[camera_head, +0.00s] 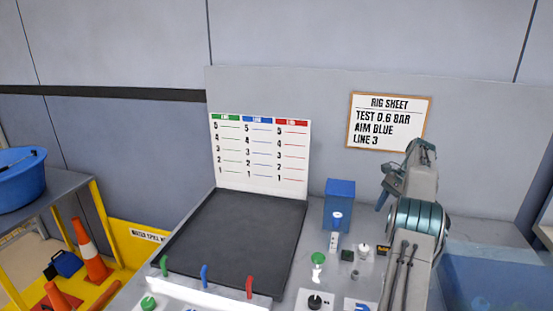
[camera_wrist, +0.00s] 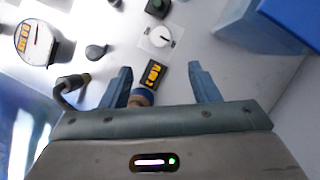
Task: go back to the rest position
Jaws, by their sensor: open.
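My gripper (camera_wrist: 162,88) shows in the wrist view with its two blue-grey fingers apart and nothing between the tips. It hangs over the light grey bench top (camera_wrist: 190,75). A small black block with yellow markings (camera_wrist: 153,73) shows in the gap between the fingers, on the bench surface beyond. In the head view my arm rises at the right, and the gripper end (camera_head: 390,185) is raised left of the arm's upper part, over the right part of the bench. The fingertips are too small there to read clearly.
A blue box (camera_head: 340,205) stands on the bench behind a blue-topped fitting and a green-topped valve (camera_head: 319,260). A black mat (camera_head: 235,240) lies before the three-column board (camera_head: 262,155). The rig sheet (camera_head: 388,122) hangs behind. A gauge (camera_wrist: 36,43) lies upper left in the wrist view.

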